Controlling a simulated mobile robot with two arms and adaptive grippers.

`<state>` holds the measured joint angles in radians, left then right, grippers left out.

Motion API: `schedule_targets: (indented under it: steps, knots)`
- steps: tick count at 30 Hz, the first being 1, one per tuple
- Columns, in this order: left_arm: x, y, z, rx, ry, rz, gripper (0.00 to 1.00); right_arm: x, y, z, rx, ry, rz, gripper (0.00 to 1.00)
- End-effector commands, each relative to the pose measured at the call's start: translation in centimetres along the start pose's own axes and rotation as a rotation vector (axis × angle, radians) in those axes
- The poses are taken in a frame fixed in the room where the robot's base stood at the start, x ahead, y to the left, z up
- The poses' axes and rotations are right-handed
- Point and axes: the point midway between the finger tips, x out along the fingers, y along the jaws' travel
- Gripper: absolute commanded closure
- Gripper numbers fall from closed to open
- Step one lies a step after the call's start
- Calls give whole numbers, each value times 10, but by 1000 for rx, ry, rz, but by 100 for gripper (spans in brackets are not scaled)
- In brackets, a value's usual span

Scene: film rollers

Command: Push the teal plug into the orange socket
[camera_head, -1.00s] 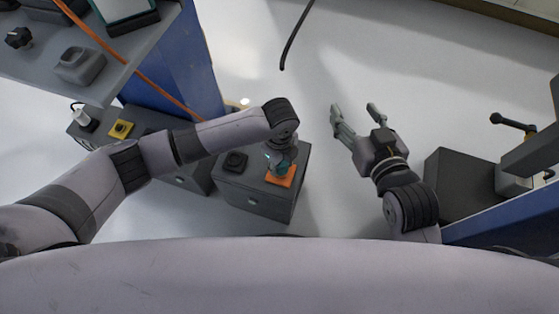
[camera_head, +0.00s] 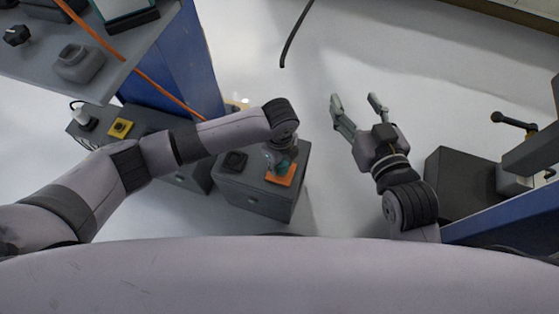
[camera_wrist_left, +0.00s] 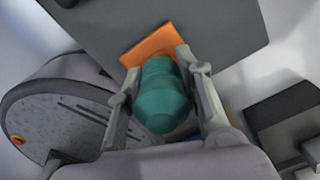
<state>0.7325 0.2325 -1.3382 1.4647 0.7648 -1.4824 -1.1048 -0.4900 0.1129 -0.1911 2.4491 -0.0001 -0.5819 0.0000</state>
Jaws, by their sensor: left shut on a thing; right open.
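The teal plug (camera_wrist_left: 160,95) is between the fingers of my left gripper (camera_wrist_left: 158,85), which is shut on it. In the head view the plug (camera_head: 281,167) shows just below my left gripper (camera_head: 281,158), over the orange socket (camera_head: 280,178). The socket is a flat orange plate on the grey cabinet; the wrist view shows part of it (camera_wrist_left: 150,45) behind the plug. The plug hides the socket's opening, so I cannot tell how deep it sits. My right gripper (camera_head: 356,108) is open and empty, to the right above the floor.
A dark socket (camera_head: 234,161) sits left of the orange one on the grey cabinet (camera_head: 252,199). A blue post (camera_head: 185,70) stands behind my left arm. Floor is clear in the middle.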

Motion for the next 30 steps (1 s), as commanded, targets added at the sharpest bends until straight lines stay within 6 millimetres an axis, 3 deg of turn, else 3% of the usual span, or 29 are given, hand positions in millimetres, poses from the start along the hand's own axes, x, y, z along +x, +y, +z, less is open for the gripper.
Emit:
schedule_targets:
  steps: [25,26,30]
  knots:
    - [8,0,0,0,0,-1,100,2,-3,-17,1,89,-7,43]
    - [8,0,0,0,0,-1,66,2,-3,-18,2,94,-7,43]
    - [8,0,0,0,0,0,57,2,-3,-19,3,99,-7,43]
